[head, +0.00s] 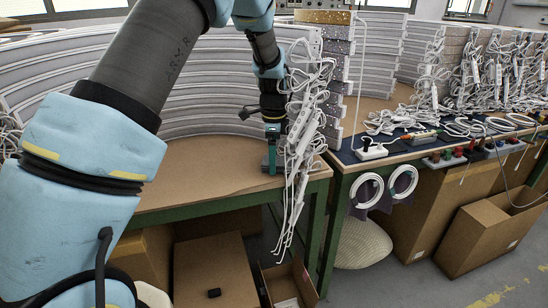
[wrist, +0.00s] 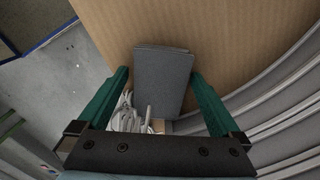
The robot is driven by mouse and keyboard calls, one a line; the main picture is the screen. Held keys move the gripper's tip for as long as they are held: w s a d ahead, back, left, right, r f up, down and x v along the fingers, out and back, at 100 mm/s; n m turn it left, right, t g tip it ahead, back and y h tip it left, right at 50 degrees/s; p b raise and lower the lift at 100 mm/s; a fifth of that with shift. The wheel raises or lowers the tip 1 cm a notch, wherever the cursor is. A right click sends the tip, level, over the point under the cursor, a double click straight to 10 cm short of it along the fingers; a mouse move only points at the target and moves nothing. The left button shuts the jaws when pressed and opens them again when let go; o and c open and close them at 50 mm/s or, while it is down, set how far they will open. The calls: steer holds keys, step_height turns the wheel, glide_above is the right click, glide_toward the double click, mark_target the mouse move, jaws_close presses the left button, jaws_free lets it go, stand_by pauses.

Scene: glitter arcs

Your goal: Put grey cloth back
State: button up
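The grey cloth (wrist: 163,80) shows in the wrist view as a flat, folded, dark grey piece over the brown table top, between my two green fingers. My gripper (wrist: 161,74) is spread wide, with a finger on either side of the cloth and narrow gaps apparent at its sides. I see no clear grip on it. In the head view my gripper (head: 271,168) points down at the right front end of the curved table. The cloth is hard to make out there.
White cables (head: 308,110) hang in a thick bunch just right of my gripper. A curved ribbed grey wall (head: 190,85) stands behind the brown table top (head: 200,180). Cardboard boxes (head: 212,268) sit below. A second table with cables and power strips (head: 372,152) is at the right.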

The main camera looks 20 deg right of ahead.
steer(key=shift+r, duration=0.1)
step_height(320, 180, up, 12)
steer(key=b, duration=0.1)
steer(key=a+f+n, duration=0.2)
steer(key=a+n, duration=1)
steer(key=a, duration=1.1)
steer(key=s+a+f+n+t, duration=0.1)
steer(key=s+a+f+n, duration=0.2)
steer(key=s+a+n, duration=0.7)
steer(key=s+a, duration=0.1)
steer(key=a, duration=0.2)
steer(key=shift+a+f+n+t, duration=0.15)
steer(key=shift+n+t, duration=0.15)
step_height(320, 180, up, 5)
steer(key=p, duration=0.5)
steer(key=shift+f, duration=0.2)
